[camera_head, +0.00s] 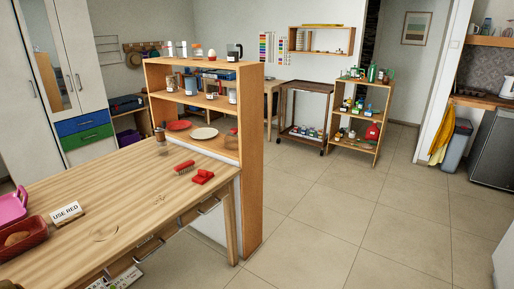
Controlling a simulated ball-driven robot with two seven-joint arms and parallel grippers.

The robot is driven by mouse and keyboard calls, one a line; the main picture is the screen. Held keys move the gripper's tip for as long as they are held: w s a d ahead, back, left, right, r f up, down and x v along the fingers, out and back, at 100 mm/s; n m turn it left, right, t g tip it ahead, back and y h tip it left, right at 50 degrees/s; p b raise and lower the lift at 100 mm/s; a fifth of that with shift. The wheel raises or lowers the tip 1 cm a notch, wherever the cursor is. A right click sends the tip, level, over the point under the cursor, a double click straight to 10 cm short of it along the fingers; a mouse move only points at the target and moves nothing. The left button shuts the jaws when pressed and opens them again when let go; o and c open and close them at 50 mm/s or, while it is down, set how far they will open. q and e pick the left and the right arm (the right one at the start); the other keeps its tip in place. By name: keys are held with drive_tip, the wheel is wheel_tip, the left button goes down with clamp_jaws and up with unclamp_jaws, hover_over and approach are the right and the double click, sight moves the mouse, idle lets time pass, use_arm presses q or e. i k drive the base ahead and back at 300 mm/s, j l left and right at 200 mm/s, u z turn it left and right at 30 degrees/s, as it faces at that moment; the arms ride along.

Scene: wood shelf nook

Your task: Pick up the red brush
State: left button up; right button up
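A small red brush (184,167) with pale bristles lies on the wooden table near its far right corner. Separate red block-like pieces (203,177) lie just right of it, close to the table's edge. A white sign (66,213) reading "USE RED" stands on the left part of the table. Neither of my grippers can be made out in the head view. A small dark shape shows at the bottom left corner, too cut off to identify.
The wooden table (150,201) is mostly bare in the middle. A red basket (24,237) and a pink container (11,208) stand at its left. A brown-handled item (160,137) stands near the wooden shelf (249,160) behind. Open tiled floor (340,220) lies to the right.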

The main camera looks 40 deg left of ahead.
sight(182, 168)
drive_tip(key=i+j+u, duration=0.1)
drive_tip(key=i+u, duration=0.25)
drive_tip(key=i, duration=0.15)
drive_tip(key=i+u, duration=0.35)
drive_tip(key=i, duration=0.15)
drive_tip(key=i+l+u, duration=0.15)
drive_tip(key=i+u, duration=0.25)
drive_tip(key=i+l+u, duration=0.35)
drive_tip(key=i, duration=0.2)
